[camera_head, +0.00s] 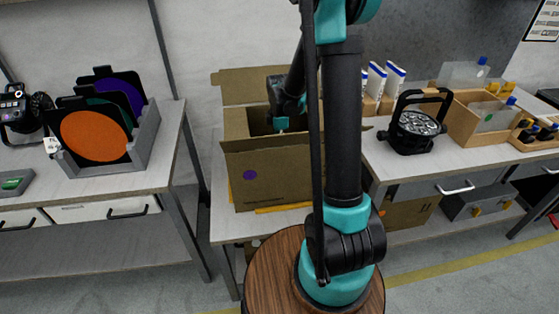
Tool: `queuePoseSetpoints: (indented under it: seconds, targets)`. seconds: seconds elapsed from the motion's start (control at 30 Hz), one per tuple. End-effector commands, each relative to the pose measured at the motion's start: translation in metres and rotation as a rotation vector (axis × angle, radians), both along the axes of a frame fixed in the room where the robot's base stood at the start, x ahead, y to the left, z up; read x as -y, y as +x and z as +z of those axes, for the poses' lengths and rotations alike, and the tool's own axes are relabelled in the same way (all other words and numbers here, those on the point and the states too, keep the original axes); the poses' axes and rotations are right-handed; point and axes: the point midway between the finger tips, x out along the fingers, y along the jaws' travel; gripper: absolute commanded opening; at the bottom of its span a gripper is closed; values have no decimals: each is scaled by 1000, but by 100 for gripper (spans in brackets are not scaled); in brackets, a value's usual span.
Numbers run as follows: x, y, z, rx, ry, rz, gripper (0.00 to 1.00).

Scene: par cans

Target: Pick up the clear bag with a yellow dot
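I cannot make out a clear bag with a yellow dot in this view. A clear bag with a blue dot (464,74) and one with a green dot (487,121) show in and behind a wooden bin (470,127) at the right. My gripper (282,124) reaches down into the open cardboard box (285,185) at the centre. The box's front wall hides the fingertips and the inside of the box, so I cannot see whether the gripper holds anything.
The box has a purple dot and raised flaps. A round lamp (417,122) stands on the right bench beside white-and-blue cartons (376,80). A grey rack (147,145) with coloured filter frames stands on the left bench. My arm hides part of the centre.

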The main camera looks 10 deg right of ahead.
Motion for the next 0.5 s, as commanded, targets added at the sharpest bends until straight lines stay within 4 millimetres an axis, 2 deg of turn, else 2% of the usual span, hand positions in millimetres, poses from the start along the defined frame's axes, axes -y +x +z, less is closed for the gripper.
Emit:
queuePoseSetpoints:
  seconds: [0.1, 0.33, 0.37, 0.5]
  targets:
    - [0, 0, -8, 0, 0, 0, 84]
    - [0, 0, -9, 0, 0, 0, 84]
    - [0, 0, -9, 0, 0, 0, 83]
    - [0, 0, -9, 0, 0, 0, 66]
